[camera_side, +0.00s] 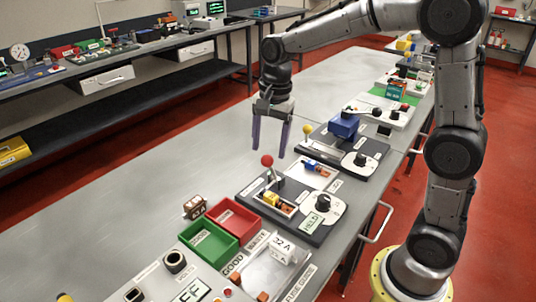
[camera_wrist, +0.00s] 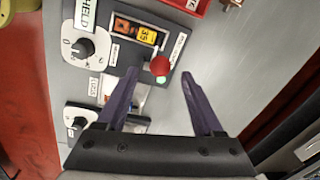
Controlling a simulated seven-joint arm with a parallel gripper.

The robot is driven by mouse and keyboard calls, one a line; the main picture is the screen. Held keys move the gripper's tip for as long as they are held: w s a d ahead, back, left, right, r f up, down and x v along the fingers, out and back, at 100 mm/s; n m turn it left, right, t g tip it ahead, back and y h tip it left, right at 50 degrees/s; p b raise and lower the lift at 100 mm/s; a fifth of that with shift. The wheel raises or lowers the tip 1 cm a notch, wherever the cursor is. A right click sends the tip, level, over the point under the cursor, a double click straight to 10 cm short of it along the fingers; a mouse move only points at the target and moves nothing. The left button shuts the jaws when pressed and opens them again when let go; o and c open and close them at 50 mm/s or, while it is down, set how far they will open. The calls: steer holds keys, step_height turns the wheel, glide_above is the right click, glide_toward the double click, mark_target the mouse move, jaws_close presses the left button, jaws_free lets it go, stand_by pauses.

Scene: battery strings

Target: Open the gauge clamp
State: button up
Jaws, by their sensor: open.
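My gripper (camera_side: 270,151) is open, its two purple fingers pointing down above the near dark station. A lever with a red ball knob (camera_side: 267,160) stands on that station, just below the fingertips in the side view. In the wrist view the red knob (camera_wrist: 160,66) shows between and just beyond the fingertips (camera_wrist: 160,74); I see no contact. Beside the lever lie orange and yellow cells (camera_wrist: 137,32) in a tray. A black dial (camera_wrist: 84,48) and a HELD label (camera_wrist: 86,14) are on the same station. No label names the clamp legibly.
A second station with a yellow-knobbed lever (camera_side: 307,129) and a blue block (camera_side: 344,124) stands behind. Red (camera_side: 234,217) and green (camera_side: 208,242) bins sit in front, near a brown object (camera_side: 194,206). The grey bench (camera_side: 165,200) is clear to the left.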

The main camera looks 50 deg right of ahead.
mark_target(268, 155)
steer(key=shift+w+f, duration=0.15)
steer(key=shift+f, duration=1.55)
jaws_close()
